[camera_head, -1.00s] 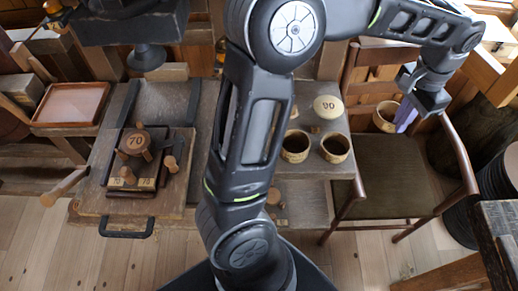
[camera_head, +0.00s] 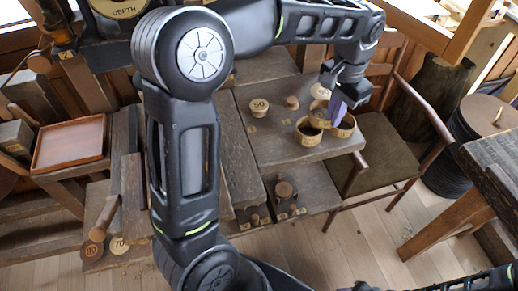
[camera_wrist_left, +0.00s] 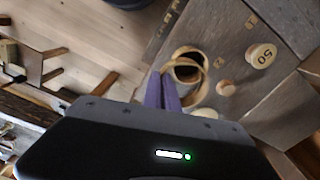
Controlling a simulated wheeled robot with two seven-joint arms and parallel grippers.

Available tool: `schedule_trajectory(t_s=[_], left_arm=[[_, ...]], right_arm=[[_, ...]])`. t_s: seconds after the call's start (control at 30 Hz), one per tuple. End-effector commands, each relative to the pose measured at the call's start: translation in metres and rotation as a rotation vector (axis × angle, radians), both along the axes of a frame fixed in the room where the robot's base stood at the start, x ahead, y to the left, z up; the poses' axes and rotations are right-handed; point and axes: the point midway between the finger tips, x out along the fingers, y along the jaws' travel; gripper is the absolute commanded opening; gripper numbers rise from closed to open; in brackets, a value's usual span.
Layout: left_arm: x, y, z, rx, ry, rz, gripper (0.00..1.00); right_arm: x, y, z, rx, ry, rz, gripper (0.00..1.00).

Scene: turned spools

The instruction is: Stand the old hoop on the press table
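My left gripper (camera_head: 335,108) has its purple fingers close together on the wall of a light wooden hoop (camera_head: 319,117), held over the grey bench. In the left wrist view the gripper (camera_wrist_left: 163,92) shows with the held hoop (camera_wrist_left: 203,88) at its fingertips, overlapping a dark-centred hoop (camera_wrist_left: 186,71) behind. Two more hoops, one on the left (camera_head: 307,135) and one on the right (camera_head: 346,128), stand near the bench's front corner. I cannot tell by looks which hoop is old. The press, with a DEPTH dial (camera_head: 122,8), is upper left; my left arm hides much below it. My right gripper is out of view.
A brown tray (camera_head: 70,143) lies far left. A dark table (camera_head: 490,165) is at the right edge.

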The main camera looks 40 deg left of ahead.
Motion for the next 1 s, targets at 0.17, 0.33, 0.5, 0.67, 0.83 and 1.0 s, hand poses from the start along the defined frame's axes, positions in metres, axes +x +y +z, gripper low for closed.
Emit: schedule_trajectory(t_s=[0.17, 0.33, 0.5, 0.67, 0.83, 1.0], left_arm=[[0.000, 0.000, 0.000, 0.000, 0.000, 0.000, 0.00], [-0.002, 0.004, -0.001, -0.002, 0.001, -0.033, 0.00], [-0.011, 0.022, -0.001, -0.008, -0.001, -0.197, 0.00], [-0.029, 0.053, 0.000, -0.016, -0.006, -0.492, 0.00], [-0.057, 0.089, 0.001, -0.014, -0.012, -0.901, 0.00], [-0.086, 0.117, 0.003, -0.006, -0.011, -1.283, 0.00]], right_arm=[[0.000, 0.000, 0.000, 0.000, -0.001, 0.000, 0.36], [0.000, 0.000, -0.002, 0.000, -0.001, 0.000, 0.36], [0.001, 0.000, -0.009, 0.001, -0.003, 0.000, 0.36], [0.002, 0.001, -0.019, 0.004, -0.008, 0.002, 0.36], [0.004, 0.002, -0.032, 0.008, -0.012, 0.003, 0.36], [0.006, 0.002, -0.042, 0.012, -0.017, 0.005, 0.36]])
